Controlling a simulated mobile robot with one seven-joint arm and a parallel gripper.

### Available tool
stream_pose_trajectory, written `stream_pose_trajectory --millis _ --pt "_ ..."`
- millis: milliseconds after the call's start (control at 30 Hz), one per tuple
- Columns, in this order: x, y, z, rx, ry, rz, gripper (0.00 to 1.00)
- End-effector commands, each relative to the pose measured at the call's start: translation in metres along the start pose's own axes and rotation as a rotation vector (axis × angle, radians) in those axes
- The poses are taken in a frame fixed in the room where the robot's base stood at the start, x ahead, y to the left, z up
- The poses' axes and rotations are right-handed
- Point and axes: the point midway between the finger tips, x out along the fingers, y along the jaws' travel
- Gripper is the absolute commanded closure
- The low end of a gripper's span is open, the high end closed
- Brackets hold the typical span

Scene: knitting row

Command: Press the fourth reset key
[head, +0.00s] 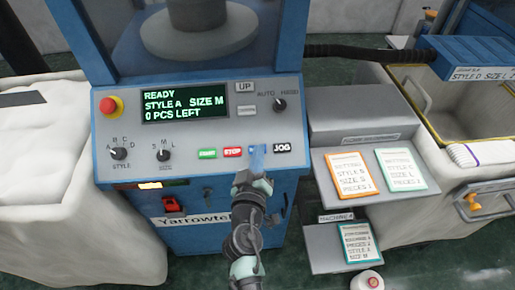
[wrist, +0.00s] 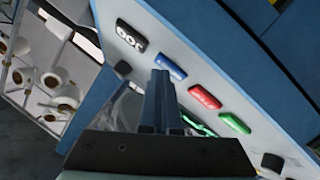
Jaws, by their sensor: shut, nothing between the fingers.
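The machine's control panel (head: 200,125) carries a row of keys: a green START key (head: 207,154), a red STOP key (head: 232,152), a blue key (head: 252,149) and a black JOG key (head: 282,148). The blue key's label is not readable, and my fingers partly cover it in the head view. In the wrist view the blue key (wrist: 171,66) lies between the black JOG key (wrist: 132,36) and the red key (wrist: 205,96). My gripper (head: 257,157) is shut and empty, its blue fingertips (wrist: 161,76) at the blue key. I cannot tell whether they touch it.
The display (head: 185,106) reads READY, STYLE A, SIZE M, 0 PCS LEFT. A red emergency knob (head: 110,106), the style dial (head: 118,153), size dial (head: 163,155) and AUTO/HAND knob (head: 279,104) sit around it. Shelves with cards (head: 352,172) stand to the right.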

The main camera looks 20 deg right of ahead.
Motion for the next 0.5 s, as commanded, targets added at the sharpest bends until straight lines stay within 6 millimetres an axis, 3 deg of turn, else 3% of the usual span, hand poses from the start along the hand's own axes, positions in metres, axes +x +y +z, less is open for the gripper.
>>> stream_pose_trajectory --millis 500 --pt "-0.011 0.008 -0.008 0.000 -0.001 0.000 1.00"
